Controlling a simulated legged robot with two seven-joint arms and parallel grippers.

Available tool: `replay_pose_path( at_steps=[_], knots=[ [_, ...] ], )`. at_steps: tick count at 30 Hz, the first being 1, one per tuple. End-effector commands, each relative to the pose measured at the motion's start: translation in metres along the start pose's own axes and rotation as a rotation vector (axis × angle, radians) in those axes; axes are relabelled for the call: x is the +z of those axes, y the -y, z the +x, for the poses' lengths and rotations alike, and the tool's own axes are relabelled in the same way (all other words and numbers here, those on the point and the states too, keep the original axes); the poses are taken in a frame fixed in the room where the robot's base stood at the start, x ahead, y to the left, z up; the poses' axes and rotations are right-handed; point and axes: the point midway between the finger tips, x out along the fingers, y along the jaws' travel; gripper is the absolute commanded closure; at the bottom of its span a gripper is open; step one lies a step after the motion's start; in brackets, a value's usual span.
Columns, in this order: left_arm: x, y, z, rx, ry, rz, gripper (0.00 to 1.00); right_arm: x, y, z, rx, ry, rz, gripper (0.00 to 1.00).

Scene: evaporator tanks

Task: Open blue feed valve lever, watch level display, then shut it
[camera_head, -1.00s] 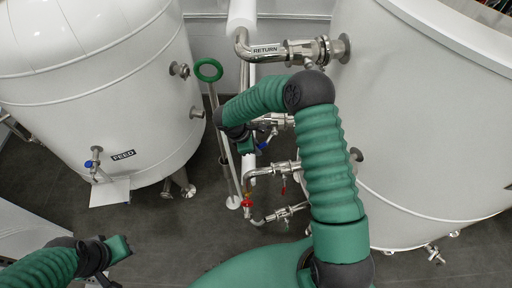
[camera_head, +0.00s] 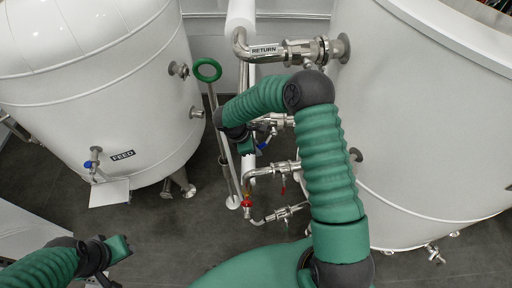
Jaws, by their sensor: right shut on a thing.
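My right gripper (camera_head: 246,146) hangs beside the pipework in the middle of the camera_head view, partly hidden by its own green arm. It is shut on a blue lever (camera_head: 262,146) on a steel valve at the pipes; the grip itself is hard to see. Another blue handle (camera_head: 88,164) sits on a small valve of the left white tank (camera_head: 110,90), beside a FEED label (camera_head: 123,155). My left gripper (camera_head: 122,250) is low at the left, away from both, and its fingers are not clear. I cannot make out a level display.
A large white tank (camera_head: 430,130) stands at the right. A steel pipe marked RETURN (camera_head: 265,50) joins it. A red-handled valve (camera_head: 247,201) is below my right gripper. A pole with a green ring (camera_head: 208,70) stands left of the pipes. Grey floor (camera_head: 150,230) is free in front.

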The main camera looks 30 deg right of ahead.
Motion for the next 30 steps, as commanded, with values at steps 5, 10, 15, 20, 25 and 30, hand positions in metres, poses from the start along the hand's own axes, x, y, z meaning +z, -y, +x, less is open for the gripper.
replay_pose_path(
  at_steps=[5,10,15,20,25,30],
  knots=[
    [0.0,0.0,-0.001,0.0,0.0,0.0,0.64,0.005,-0.006,-0.003,0.011,0.008,0.006,1.0],
    [0.0,0.0,-0.001,0.0,0.0,0.0,0.64,0.005,-0.006,-0.003,0.012,0.008,0.007,1.0],
    [0.0,0.0,0.002,0.0,0.0,0.0,0.64,0.005,-0.006,-0.001,0.013,0.02,0.004,1.0],
    [0.003,0.0,0.011,0.0,0.0,0.0,0.64,0.005,-0.005,0.004,0.009,0.065,-0.003,1.0],
    [0.006,0.0,0.027,0.0,0.0,0.0,0.64,0.007,-0.004,0.014,0.002,0.161,-0.021,1.0],
    [0.011,0.0,0.047,0.0,0.0,0.0,0.64,0.013,-0.001,0.024,-0.01,0.294,-0.046,1.0]
  ],
)
